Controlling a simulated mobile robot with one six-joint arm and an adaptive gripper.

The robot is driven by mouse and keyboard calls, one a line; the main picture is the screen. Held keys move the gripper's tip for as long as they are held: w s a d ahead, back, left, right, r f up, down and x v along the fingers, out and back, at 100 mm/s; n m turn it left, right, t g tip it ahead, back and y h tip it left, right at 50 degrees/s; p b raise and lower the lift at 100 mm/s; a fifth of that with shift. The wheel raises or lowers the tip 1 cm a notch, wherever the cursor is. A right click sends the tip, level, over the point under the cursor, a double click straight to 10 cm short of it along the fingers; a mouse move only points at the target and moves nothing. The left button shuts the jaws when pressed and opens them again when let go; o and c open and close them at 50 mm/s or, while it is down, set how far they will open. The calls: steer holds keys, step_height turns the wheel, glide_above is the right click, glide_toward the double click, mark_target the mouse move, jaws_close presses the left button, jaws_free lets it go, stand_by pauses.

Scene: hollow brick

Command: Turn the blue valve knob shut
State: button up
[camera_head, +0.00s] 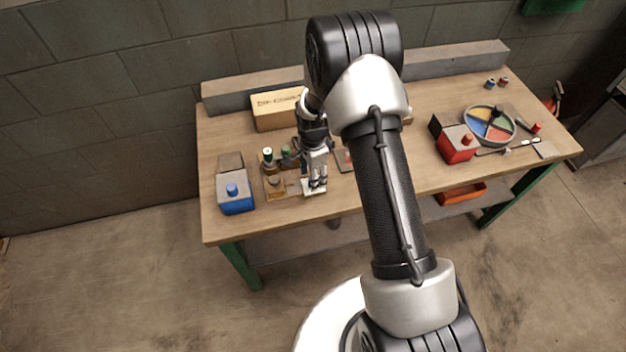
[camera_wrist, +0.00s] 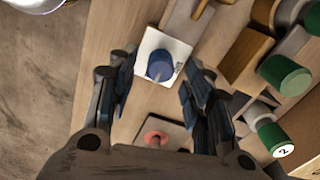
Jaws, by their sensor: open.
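A blue round knob (camera_wrist: 160,65) sits on a white square plate (camera_wrist: 147,43) in the wrist view, with small dark marks on the plate beside it. My gripper (camera_wrist: 159,76) is open, with one finger on each side of the knob and a visible gap to it on both sides. I cannot tell its height above the knob. In the head view, my gripper (camera_head: 316,183) points down over the white plate (camera_head: 308,193) near the table's front edge. The knob is hidden by my gripper there.
A second plate with a red ring-like part (camera_wrist: 154,138) lies close by. Green-capped bottles (camera_wrist: 285,76) and wooden blocks stand beside my gripper. On the table are a blue box (camera_head: 236,203) at left, a cardboard box (camera_head: 277,113) behind, and a red box (camera_head: 458,150) at right.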

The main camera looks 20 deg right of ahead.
steer(key=shift+f, duration=1.05)
steer(key=shift+c, duration=0.6)
steer(key=c, duration=1)
